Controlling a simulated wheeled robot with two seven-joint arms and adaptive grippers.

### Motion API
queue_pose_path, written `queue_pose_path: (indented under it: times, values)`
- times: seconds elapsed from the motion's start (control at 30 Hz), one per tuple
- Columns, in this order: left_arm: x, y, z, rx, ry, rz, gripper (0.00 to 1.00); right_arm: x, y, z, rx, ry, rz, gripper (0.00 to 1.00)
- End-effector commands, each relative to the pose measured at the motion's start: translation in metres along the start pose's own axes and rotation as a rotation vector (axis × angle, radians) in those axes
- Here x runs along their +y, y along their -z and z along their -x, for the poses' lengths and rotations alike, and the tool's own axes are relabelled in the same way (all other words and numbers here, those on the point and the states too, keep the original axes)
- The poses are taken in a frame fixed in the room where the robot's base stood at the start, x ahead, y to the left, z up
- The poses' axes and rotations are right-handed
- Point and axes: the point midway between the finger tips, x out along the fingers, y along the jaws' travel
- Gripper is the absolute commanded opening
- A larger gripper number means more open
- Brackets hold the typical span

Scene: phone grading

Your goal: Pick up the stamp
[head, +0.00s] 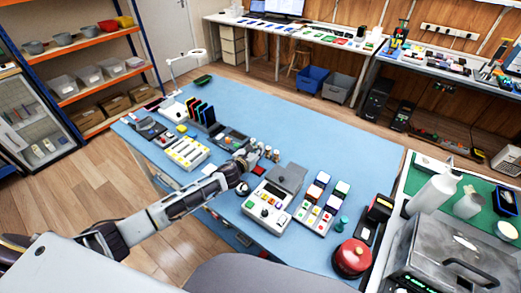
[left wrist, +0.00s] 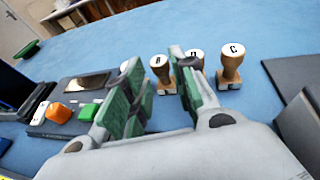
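Several small stamps with wooden handles and lettered white tops stand upright in a row on the blue table. In the left wrist view, a stamp (left wrist: 159,68) shows in the gap between my fingers, a stamp marked C (left wrist: 231,62) stands to the right, and another (left wrist: 196,56) is partly hidden behind the right finger. A further one (left wrist: 124,66) is mostly hidden by the left finger. My left gripper (left wrist: 156,78) is open, its green pads apart; I cannot tell whether they touch a stamp. In the head view it (head: 246,161) is beside the stamps (head: 268,153). My right gripper is not in view.
A grey device with buttons (head: 266,208) stands close in front of the stamps. A dark tray with a phone and coloured pieces (left wrist: 78,90) lies left of them. A red round button (head: 352,257) is at front right. The blue table (head: 330,140) is clear behind the stamps.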

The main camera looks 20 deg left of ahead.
Motion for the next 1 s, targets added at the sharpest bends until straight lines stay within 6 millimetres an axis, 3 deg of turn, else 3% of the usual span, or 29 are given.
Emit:
queue_pose_path:
  times: [0.33, 0.63, 0.9, 1.0]
  values:
    - [0.0, -0.001, -0.024, -0.001, 0.0, 0.0, 0.27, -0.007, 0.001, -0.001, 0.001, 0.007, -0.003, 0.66]
    - [0.0, 0.0, -0.027, 0.0, 0.0, 0.0, 0.27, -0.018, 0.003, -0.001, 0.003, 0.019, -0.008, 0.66]
    - [0.0, 0.0, -0.027, 0.0, 0.0, 0.0, 0.27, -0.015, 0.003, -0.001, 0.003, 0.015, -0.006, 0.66]
    - [0.0, 0.0, -0.027, 0.0, 0.0, 0.0, 0.14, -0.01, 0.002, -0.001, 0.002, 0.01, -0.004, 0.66]
